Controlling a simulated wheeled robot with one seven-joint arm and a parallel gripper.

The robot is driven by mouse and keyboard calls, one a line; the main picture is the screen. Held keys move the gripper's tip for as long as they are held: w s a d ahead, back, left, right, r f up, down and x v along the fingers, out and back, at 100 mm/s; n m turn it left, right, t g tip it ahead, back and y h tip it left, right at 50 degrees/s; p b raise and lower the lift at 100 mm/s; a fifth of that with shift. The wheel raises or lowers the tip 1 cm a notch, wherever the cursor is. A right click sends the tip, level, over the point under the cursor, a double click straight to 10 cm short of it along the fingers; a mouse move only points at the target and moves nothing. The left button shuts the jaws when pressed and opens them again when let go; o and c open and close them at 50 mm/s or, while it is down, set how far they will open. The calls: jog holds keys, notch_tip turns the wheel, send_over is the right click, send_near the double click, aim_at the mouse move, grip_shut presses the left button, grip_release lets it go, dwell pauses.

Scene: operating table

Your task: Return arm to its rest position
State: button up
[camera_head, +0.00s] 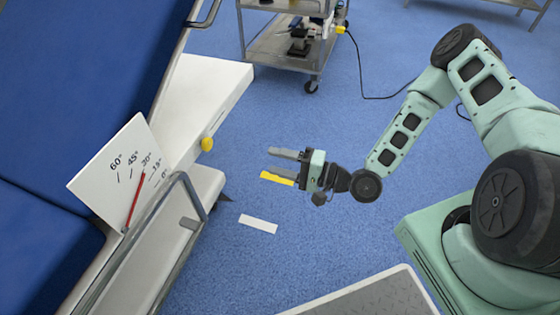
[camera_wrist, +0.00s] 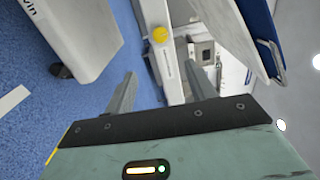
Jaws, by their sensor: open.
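My gripper (camera_head: 282,166) is at the middle of the head view, at the end of my green arm. Its two fingers are apart, with nothing between them. In the wrist view, the gripper (camera_wrist: 160,95) also shows spread fingers and an empty gap. It hangs in free space over the blue floor, to the right of the operating table (camera_head: 215,85) and touching nothing.
The table carries an angle scale (camera_head: 112,170) with a red pointer (camera_head: 134,202) and a yellow knob (camera_head: 207,144). A metal rail (camera_head: 190,195) runs along its side. A wheeled cart (camera_head: 270,50) stands at the back. A white strip (camera_head: 258,223) lies on the floor.

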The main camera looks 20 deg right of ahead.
dwell(0.3)
jog(key=s+a+r+n+g+h+p, duration=0.1)
jog(key=s+r+n+g+h, duration=1.2)
jog(key=s+r, duration=0.85)
notch_tip(320, 180, up, 32)
jog(key=w+n+t+p, duration=0.2)
jog(key=p, duration=2.9)
jog(key=shift+r+h, duration=0.15)
jog(key=shift+h, duration=0.15)
jog(key=shift+a, duration=0.1)
